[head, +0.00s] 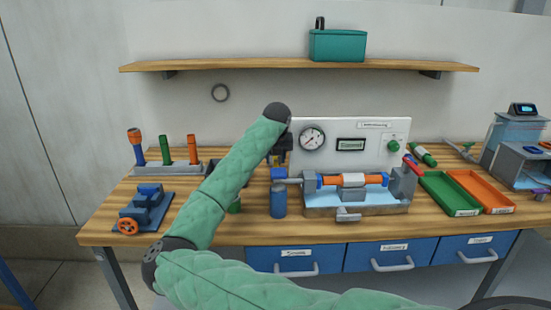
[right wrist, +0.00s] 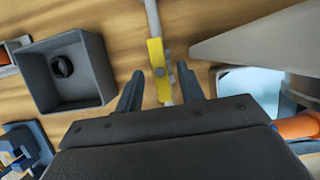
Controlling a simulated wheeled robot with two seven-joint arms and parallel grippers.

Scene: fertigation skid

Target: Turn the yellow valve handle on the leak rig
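The leak rig has a white panel (head: 365,135) with a round gauge (head: 312,138), and a blue tray (head: 328,206) under an orange and white pipe (head: 353,180). The yellow valve handle (right wrist: 156,55) is in the right wrist view, on a thin grey pipe. In the head view only a little yellow shows beneath my right gripper (head: 281,152). In the wrist view my right gripper (right wrist: 160,72) is open, with its fingers apart on either side of the handle's line. I see no clear contact with the handle. My left gripper is out of view.
A grey open box (right wrist: 75,72) holding a black ring stands left of the gripper. A blue cylinder (head: 278,200) stands by the rig. A blue device with an orange wheel (head: 128,226) is at the bench's left. Green (head: 447,195) and orange (head: 480,190) trays lie right.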

